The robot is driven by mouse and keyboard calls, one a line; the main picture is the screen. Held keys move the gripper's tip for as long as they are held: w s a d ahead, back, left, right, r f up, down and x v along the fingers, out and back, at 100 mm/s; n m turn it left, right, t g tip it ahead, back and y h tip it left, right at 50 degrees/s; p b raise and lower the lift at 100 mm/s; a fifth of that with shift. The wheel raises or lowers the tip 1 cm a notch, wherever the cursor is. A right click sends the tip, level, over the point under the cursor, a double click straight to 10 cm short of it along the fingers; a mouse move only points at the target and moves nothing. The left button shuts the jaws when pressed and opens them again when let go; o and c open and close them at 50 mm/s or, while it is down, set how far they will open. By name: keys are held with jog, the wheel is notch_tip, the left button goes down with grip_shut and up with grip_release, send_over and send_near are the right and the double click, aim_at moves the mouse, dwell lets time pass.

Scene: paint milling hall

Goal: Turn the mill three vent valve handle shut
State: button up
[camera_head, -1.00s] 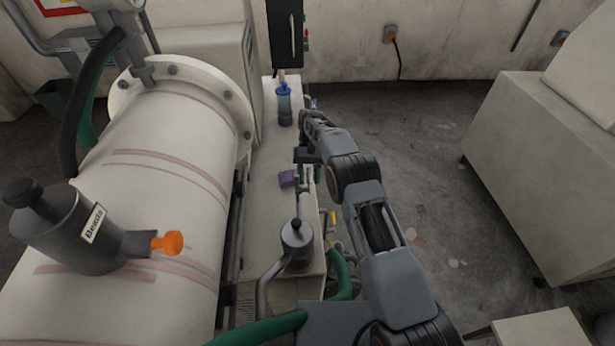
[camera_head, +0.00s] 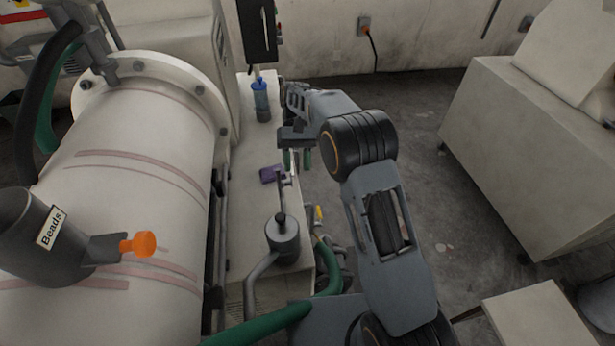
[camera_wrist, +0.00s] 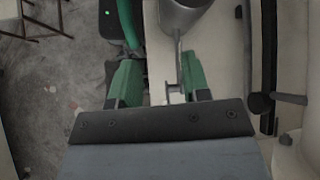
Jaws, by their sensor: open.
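A small grey pot-shaped fitting (camera_head: 282,240) stands on the pale bench beside the mill drum, with a bent grey pipe at its foot. A thin grey lever (camera_head: 280,192) reaches from it towards my gripper; I take this as the vent valve handle, though no label on it is readable. My gripper (camera_head: 297,160) points down over the bench, its green fingers apart. In the wrist view, the lever (camera_wrist: 178,58) runs from the fitting (camera_wrist: 184,14) to a pale end between the open fingers (camera_wrist: 160,84), nearer the right one. Contact cannot be told.
The white mill drum (camera_head: 130,190) fills the left, with a grey "Beads" vessel and orange knob (camera_head: 144,244). A blue-topped bottle (camera_head: 261,102) and purple block (camera_head: 271,174) are on the bench. A green hose (camera_head: 262,328) curves in front.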

jog(key=s+d+r+b, duration=0.1)
jog(key=s+d+r, duration=0.1)
jog(key=s, duration=0.5)
jog(key=shift+r+b, duration=0.35)
jog(key=shift+r, duration=0.25)
jog(key=shift+d, duration=0.1)
